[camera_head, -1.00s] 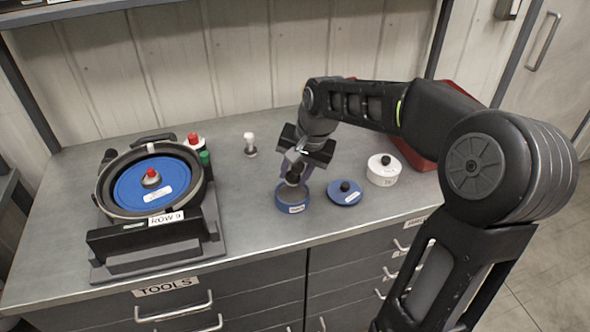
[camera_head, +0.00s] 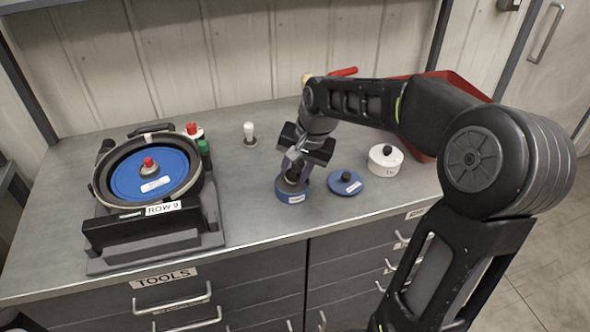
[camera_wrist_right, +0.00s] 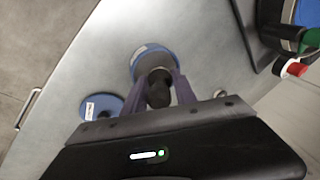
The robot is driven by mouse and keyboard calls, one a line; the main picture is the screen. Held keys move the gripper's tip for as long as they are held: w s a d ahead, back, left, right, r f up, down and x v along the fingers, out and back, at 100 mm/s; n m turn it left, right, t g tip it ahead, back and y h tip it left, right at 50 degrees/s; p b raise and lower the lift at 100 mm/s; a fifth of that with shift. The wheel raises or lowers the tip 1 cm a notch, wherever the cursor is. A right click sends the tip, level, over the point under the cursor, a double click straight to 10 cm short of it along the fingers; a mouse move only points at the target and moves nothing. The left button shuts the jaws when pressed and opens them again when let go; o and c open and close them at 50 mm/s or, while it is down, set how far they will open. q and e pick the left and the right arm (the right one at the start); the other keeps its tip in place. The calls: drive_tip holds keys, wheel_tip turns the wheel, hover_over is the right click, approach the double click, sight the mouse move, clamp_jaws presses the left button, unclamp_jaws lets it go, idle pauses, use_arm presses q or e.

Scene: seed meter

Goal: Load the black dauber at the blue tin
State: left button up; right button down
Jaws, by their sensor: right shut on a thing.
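The open blue tin (camera_head: 291,194) stands on the bench near its front edge, and it also shows in the right wrist view (camera_wrist_right: 150,52). My right gripper (camera_head: 294,174) points down at the tin. It is shut on the black dauber (camera_wrist_right: 158,90), whose dark knob shows between the fingers in the right wrist view. The dauber's lower end is at the tin's opening; the gripper hides whether it touches the contents. The blue lid (camera_head: 345,183) with a black knob lies on the bench right of the tin. My left gripper is not in view.
A round seed meter with a blue disc (camera_head: 150,178) sits in a stand marked ROW 9 at left. A white-handled dauber (camera_head: 249,134), red- and green-capped bottles (camera_head: 194,132), a white lidded tin (camera_head: 385,160) and a red tray (camera_head: 428,152) stand around.

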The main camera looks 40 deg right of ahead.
drive_tip(key=shift+f+b, duration=0.55)
drive_tip(key=shift+f, duration=0.2)
idle(1.8)
drive_tip(key=shift+r+p, duration=2.6)
drive_tip(key=shift+r, duration=1)
